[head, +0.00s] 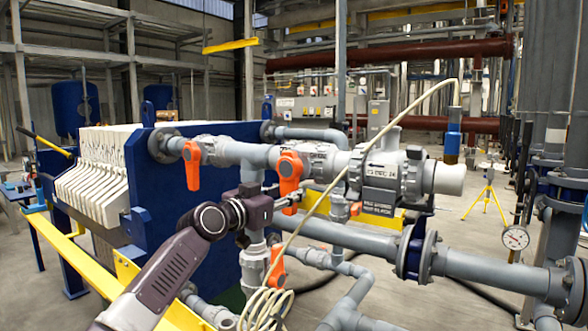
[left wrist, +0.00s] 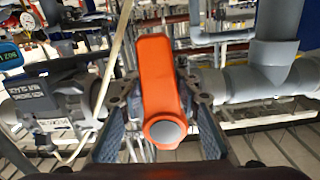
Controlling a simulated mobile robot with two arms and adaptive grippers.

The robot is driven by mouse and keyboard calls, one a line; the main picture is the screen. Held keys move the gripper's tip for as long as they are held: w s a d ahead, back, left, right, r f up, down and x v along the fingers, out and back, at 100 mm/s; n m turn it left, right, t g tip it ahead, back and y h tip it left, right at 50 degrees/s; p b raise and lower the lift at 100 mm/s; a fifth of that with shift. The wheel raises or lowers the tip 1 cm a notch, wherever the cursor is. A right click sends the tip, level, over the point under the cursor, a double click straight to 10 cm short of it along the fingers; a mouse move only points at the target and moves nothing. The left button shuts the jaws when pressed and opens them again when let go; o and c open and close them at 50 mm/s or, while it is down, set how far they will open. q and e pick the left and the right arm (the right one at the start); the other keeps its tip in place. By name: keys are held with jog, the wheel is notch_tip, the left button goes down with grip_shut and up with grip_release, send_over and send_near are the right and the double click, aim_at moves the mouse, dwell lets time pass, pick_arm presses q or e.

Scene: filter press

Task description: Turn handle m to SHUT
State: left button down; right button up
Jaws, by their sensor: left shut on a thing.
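My left gripper (head: 290,198) reaches in from the left and is at an orange valve handle (head: 290,168) on the upper grey pipe. In the left wrist view the same handle (left wrist: 158,80) stands between the two fingers, with its grey round hub (left wrist: 165,131) near the bottom. My left gripper (left wrist: 160,110) is shut on it. In the head view the handle hangs down from its hub, across the roughly level pipe. I can read no letter m or SHUT mark on it. My right gripper is in neither view.
Other orange handles sit to the left (head: 193,165) and below (head: 277,267). A grey labelled device (head: 382,178) is on the pipe at right. A pale hose (head: 335,180) loops close by my gripper. The blue press plate (head: 170,180) stands behind my arm.

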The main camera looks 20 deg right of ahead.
aim_at(285, 193)
pick_arm(q)
jog(key=c, duration=1.9)
grip_release()
jog(key=shift+w+a+r, duration=0.2)
jog(key=shift+a+r, duration=0.1)
jog(key=o, duration=0.5)
jog(key=shift+w+a+f, duration=0.1)
jog(key=shift+w+f, duration=0.05)
jog(key=shift+f, duration=0.05)
jog(key=shift+s, duration=0.25)
jog(key=shift+s+a, duration=0.25)
jog(key=b+v, duration=0.1)
jog(key=v, duration=0.4)
jog(key=shift+s+a+f, duration=0.1)
jog(key=shift+s, duration=0.1)
jog(key=shift+s+a, duration=0.15)
